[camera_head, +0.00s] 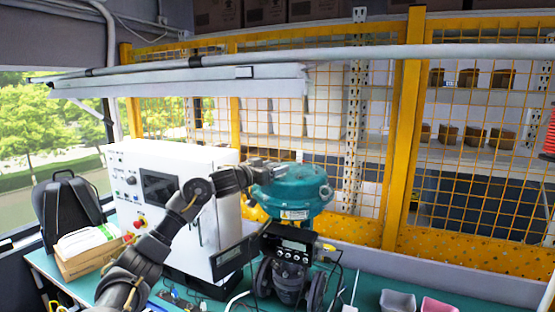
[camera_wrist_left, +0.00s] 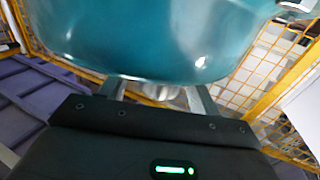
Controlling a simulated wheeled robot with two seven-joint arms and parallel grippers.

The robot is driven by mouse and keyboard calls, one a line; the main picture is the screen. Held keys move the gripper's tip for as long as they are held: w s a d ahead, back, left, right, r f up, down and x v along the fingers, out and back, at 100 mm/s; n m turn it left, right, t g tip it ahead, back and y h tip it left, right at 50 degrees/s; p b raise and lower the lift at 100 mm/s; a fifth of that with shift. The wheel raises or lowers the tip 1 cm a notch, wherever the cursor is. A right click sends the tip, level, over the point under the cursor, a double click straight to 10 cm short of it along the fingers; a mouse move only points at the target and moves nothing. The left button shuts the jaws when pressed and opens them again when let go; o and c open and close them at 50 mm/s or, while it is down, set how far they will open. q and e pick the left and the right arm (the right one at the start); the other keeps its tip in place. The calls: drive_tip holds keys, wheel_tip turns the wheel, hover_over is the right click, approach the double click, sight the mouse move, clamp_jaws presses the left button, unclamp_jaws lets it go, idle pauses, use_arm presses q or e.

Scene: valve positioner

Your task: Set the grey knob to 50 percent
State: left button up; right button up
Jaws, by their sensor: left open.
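A teal valve actuator (camera_head: 295,190) stands on the bench, with a black positioner box (camera_head: 290,245) with a small display on its front. My left gripper (camera_head: 264,172) is at the upper left of the teal actuator in the head view. In the left wrist view the teal housing (camera_wrist_left: 150,35) fills the top, and my open left gripper (camera_wrist_left: 157,92) has its two fingers apart below it. A silvery round part (camera_wrist_left: 160,91) shows between the fingers, partly hidden; I cannot tell whether it is the grey knob. No clear grey knob shows in the head view. My right gripper is not in view.
A white control cabinet (camera_head: 160,190) with a dark screen stands left of the actuator. A wooden box (camera_head: 90,258) and a black backpack-like object (camera_head: 68,208) are farther left. Yellow mesh fencing (camera_head: 350,140) stands behind. Grey (camera_head: 397,301) and pink (camera_head: 438,305) bins sit at front right.

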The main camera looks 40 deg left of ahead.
use_arm(q)
drive_tip(key=shift+w+p, duration=0.3)
drive_tip(key=shift+w, duration=0.75)
drive_tip(key=c, duration=1)
drive_tip(key=shift+o, duration=0.2)
